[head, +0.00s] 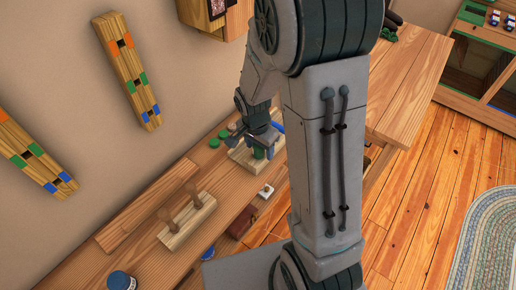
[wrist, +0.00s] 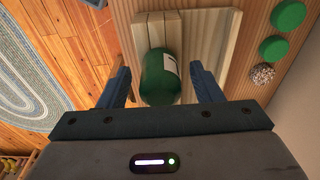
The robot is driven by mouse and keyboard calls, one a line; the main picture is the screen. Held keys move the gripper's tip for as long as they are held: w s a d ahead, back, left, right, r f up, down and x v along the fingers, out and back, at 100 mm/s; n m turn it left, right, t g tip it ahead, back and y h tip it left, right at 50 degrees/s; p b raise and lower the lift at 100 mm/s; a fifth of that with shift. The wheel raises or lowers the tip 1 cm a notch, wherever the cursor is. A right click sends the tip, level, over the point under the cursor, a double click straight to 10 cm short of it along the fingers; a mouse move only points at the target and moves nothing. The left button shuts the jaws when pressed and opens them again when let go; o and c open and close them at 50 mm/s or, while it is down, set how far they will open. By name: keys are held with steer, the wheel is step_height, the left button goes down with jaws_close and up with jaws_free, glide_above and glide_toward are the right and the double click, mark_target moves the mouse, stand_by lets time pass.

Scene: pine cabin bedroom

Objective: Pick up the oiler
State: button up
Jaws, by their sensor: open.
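A green, rounded, bottle-like thing with a white label, which looks like the oiler (wrist: 161,80), lies between my gripper's fingers in the wrist view. It is on or against a pale wooden board (wrist: 215,45) on the bench. In the head view a bit of its green (head: 258,153) shows under my gripper (head: 256,143), and my arm hides much around it. My gripper, also in the wrist view (wrist: 161,70), is open, with one blue finger on each side of the green thing. A gap shows beside the right finger; contact at the left finger is unclear.
Green discs (wrist: 289,15) and a speckled ball (wrist: 262,73) sit right of the board in the wrist view. On the bench (head: 150,235) in the head view are a two-peg wooden stand (head: 187,221), a blue-lidded jar (head: 121,280) and a small white item (head: 265,191). A wall runs behind.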

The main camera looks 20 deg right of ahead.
steer(key=c, duration=1.1)
steer(key=shift+o, duration=0.2)
steer(key=shift+r, duration=0.1)
